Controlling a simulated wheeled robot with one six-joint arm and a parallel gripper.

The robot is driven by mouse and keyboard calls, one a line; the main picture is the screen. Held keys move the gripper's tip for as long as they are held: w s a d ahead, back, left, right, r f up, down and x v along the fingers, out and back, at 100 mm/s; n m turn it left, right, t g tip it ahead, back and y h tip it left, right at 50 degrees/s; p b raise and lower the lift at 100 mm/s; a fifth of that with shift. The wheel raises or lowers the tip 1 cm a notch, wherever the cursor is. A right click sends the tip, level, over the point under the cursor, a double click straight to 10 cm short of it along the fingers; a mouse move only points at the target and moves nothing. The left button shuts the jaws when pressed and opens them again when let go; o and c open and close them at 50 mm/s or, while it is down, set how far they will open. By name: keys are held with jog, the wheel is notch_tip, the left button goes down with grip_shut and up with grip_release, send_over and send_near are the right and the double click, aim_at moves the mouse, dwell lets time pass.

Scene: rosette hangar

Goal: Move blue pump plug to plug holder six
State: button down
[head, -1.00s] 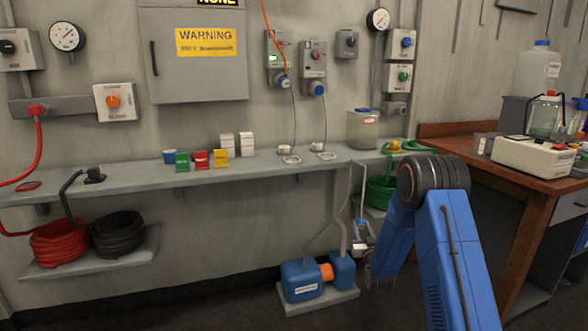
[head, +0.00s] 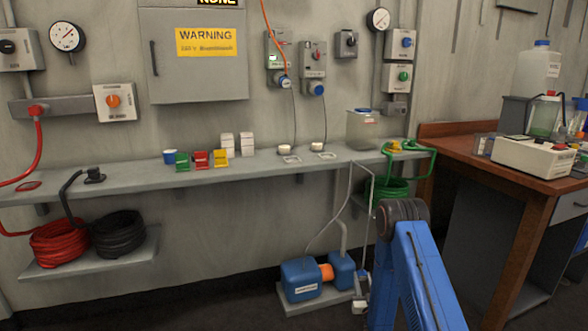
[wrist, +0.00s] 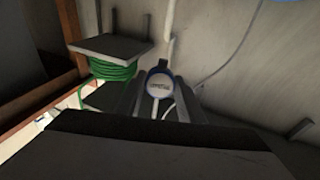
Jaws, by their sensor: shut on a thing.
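The blue pump plug (wrist: 160,84), with a round blue-rimmed white face and a small label, sits between the fingers of my gripper (wrist: 160,100) in the wrist view. My gripper is shut on it. In the head view my gripper (head: 361,302) is low, beside the right end of the blue pump (head: 318,276), and the plug is too small there to make out. A pale cable arches above the pump beside my arm. Two small pale holders, a left one (head: 290,160) and a right one (head: 325,155), lie on the shelf; I cannot read holder numbers.
The grey wall shelf (head: 240,171) carries small coloured bins and a clear container (head: 362,130). A green cable coil (head: 389,192) hangs near its right end, below a yellow plug (head: 395,147). A wooden bench (head: 480,172) stands at the right. Red and black coils lie on a lower shelf.

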jog(key=s, duration=0.8)
jog(key=shift+s+r, duration=0.25)
jog(key=shift+r, duration=0.15)
